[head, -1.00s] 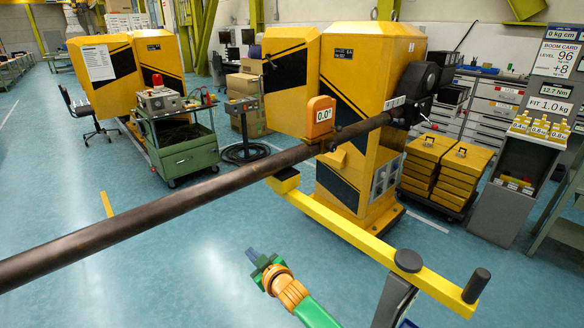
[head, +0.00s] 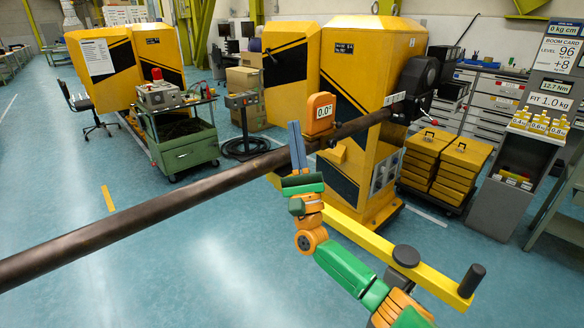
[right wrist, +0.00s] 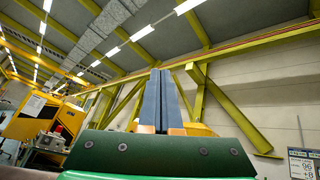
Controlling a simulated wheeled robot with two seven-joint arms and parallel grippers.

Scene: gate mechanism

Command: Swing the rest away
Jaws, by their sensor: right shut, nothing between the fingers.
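The rest is a yellow bar (head: 437,279) on a dark round pivot (head: 406,256), with an upright black handle (head: 472,280) at its near right end. Its far end lies under the dark boom (head: 130,221), partly hidden behind my right gripper; I cannot tell whether it touches the boom. My right gripper (head: 294,124) points upward, its blue-grey fingers crossing in front of the boom in the picture. It is shut and empty; the right wrist view shows its fingers (right wrist: 161,75) together. It is well left of the handle. My left gripper is out of view.
The boom runs from the left edge to the yellow gate housing (head: 365,90), with an orange 0.0° gauge (head: 320,113) on it. A green cart (head: 185,145) stands at left. Yellow stacked weights (head: 462,165) and a grey stand (head: 510,190) are at right. Lower-left floor is clear.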

